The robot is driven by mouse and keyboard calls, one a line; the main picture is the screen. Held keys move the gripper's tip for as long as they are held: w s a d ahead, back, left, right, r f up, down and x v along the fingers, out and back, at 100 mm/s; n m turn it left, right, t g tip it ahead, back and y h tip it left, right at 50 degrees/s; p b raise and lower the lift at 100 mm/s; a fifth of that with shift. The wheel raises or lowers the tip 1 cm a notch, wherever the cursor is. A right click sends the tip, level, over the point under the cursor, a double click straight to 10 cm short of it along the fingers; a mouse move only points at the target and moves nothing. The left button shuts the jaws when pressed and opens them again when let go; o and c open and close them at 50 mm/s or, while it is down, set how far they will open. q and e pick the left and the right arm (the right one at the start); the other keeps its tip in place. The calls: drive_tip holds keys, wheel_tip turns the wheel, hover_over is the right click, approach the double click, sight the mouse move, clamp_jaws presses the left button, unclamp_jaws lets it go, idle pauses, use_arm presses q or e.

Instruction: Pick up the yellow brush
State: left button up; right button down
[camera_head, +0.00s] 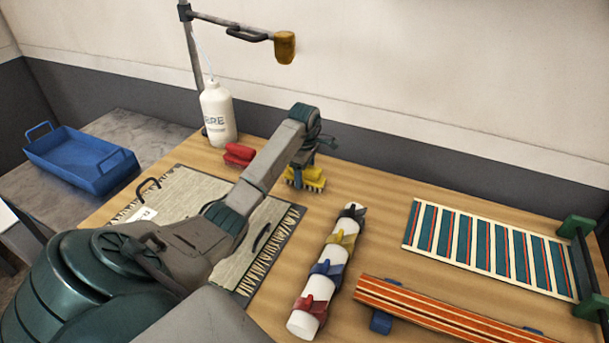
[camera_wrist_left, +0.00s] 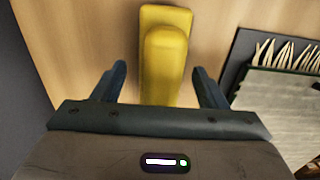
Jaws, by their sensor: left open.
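The yellow brush (camera_head: 314,173) stands on the wooden table near its back edge, partly hidden behind my left gripper (camera_head: 299,177). In the left wrist view the brush (camera_wrist_left: 166,45) has a rounded raised handle on a longer yellow body. My left gripper (camera_wrist_left: 160,84) is open, with one dark blue finger on each side of the brush's near part. A gap shows between each finger and the yellow handle, so nothing is gripped. The brush's near end is hidden under the gripper body. My right gripper is not in view.
A red brush (camera_head: 239,154) and a white bottle (camera_head: 218,113) stand left of the yellow brush. A fringed rug (camera_head: 190,187) lies under my left arm. A white roll with coloured clamps (camera_head: 312,286) lies in front. A striped rug (camera_head: 480,243) is at right.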

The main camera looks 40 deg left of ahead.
use_arm(q)
drive_tip(key=c, duration=1.2)
drive_tip(key=shift+o, duration=0.2)
drive_tip(key=shift+r, duration=0.1)
drive_tip(key=shift+r+b, duration=0.5)
wheel_tip(320, 180, up, 2)
drive_tip(key=shift+r+b, duration=0.1)
drive_tip(key=shift+b, duration=0.45)
drive_tip(key=s+d+p, duration=0.1)
drive_tip(key=s+d, duration=0.1)
drive_tip(key=s, duration=0.2)
drive_tip(key=s+d+r+p, duration=0.1)
drive_tip(key=s+d+p, duration=0.1)
drive_tip(key=s, duration=0.2)
drive_tip(key=s+d+p, duration=0.1)
drive_tip(key=s+d, duration=0.1)
drive_tip(key=s, duration=0.3)
drive_tip(key=shift+d+r+p, duration=0.25)
drive_tip(key=shift+d+p, duration=0.1)
drive_tip(key=shift+s+d, duration=0.35)
drive_tip(key=shift+s, duration=0.25)
